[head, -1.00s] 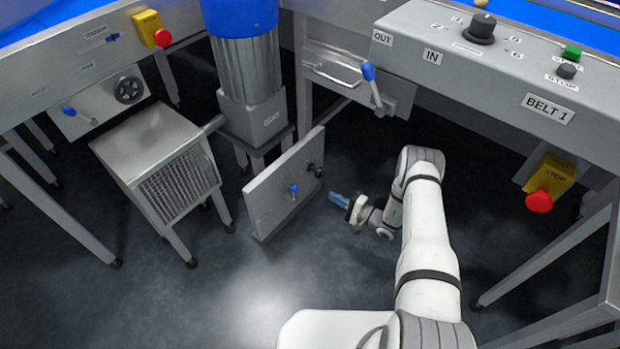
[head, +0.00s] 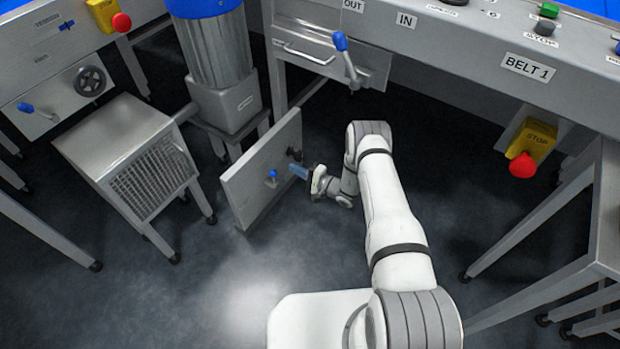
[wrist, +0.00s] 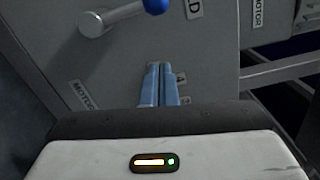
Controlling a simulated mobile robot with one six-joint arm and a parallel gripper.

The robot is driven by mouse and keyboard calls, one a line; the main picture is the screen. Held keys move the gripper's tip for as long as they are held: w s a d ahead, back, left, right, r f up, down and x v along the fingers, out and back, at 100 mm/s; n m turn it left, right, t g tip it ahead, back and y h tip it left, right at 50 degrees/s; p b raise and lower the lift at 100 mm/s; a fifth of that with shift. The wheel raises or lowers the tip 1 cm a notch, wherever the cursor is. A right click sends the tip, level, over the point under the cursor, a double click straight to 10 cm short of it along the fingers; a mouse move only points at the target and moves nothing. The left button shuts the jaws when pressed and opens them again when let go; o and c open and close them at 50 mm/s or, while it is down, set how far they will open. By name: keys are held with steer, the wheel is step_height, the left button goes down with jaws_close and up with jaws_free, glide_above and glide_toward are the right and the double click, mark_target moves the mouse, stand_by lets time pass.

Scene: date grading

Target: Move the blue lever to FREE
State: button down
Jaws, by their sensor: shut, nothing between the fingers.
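A blue-tipped lever (head: 272,174) stands out from a grey upright panel (head: 240,194) left of my gripper. In the wrist view the lever (wrist: 125,12) has a grey hub and a blue ball at the top edge, pointing right and slightly up. A partly cut-off label ending in "D" (wrist: 195,8) is just right of the ball. My gripper (head: 296,170) is shut and empty, its blue fingers close to the panel. In the wrist view the fingertips (wrist: 160,67) are below the lever, apart from it. No FREE label is readable.
Other blue levers are on the IN/OUT panel (head: 341,42) and the left panel (head: 25,107). A dark knob (head: 294,154) is on the panel beside my gripper. A grey mesh-fronted box (head: 150,180) stands left. The front floor is clear.

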steer(key=a, duration=0.1)
steer(key=s+a, duration=0.2)
steer(key=a, duration=0.1)
steer(key=shift+r, duration=0.4)
steer(key=shift+d, duration=0.15)
